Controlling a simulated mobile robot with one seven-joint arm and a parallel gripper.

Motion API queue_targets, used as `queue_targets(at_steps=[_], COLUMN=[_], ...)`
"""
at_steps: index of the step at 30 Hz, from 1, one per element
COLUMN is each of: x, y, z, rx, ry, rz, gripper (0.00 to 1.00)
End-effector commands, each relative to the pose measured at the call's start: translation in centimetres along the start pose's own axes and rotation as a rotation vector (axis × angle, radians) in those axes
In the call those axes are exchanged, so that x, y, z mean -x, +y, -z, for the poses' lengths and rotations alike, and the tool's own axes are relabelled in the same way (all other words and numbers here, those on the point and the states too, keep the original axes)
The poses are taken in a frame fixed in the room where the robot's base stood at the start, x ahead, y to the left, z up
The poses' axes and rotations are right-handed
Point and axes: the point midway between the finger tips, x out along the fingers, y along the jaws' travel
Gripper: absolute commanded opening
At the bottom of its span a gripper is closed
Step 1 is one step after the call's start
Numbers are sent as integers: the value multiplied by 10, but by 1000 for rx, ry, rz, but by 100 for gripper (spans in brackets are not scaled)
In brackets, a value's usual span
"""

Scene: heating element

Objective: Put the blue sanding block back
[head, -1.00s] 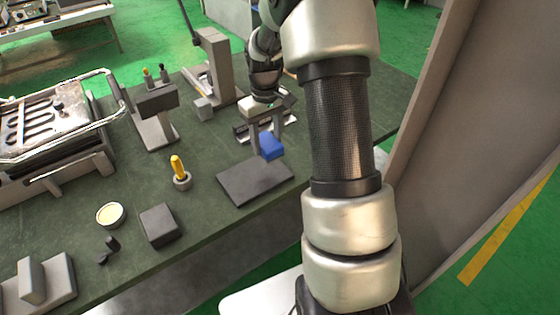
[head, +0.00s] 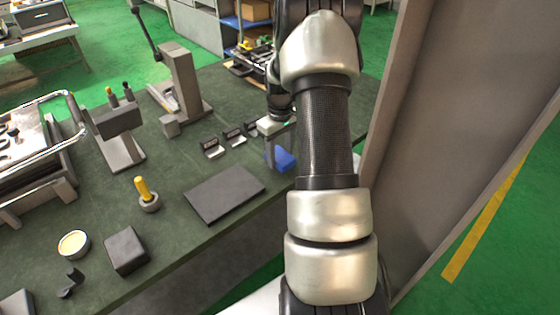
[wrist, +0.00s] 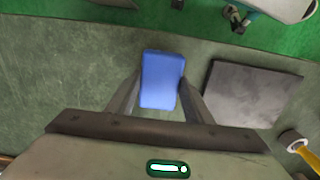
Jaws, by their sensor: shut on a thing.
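The blue sanding block (head: 283,159) is in my gripper (head: 279,150), to the right of the dark flat plate (head: 225,194) in the head view. In the wrist view the blue block (wrist: 161,80) sits between the two fingers of my gripper (wrist: 160,92), and the dark plate (wrist: 252,94) lies to its right. The gripper is shut on the block, near the table's front edge. My forearm hides part of the table to the right. I cannot tell the exact gap between block and table.
Several small holders (head: 232,136) stand behind the plate. A yellow-handled tool (head: 143,190) stands in a round base to the left. A dark block (head: 126,251) and a round tin (head: 74,244) are at the front left. A tall panel (head: 462,110) rises at right.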

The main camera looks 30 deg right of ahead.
Motion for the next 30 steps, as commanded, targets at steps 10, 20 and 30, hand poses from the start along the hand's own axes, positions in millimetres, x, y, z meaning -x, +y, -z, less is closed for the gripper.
queue_targets(at_steps=[10,20,30], x=[-26,-29,-24], y=[0,0,0], z=[0,0,0], rx=[0,0,0], ry=[1,0,0], rz=[-1,0,0], gripper=[22,65,65])
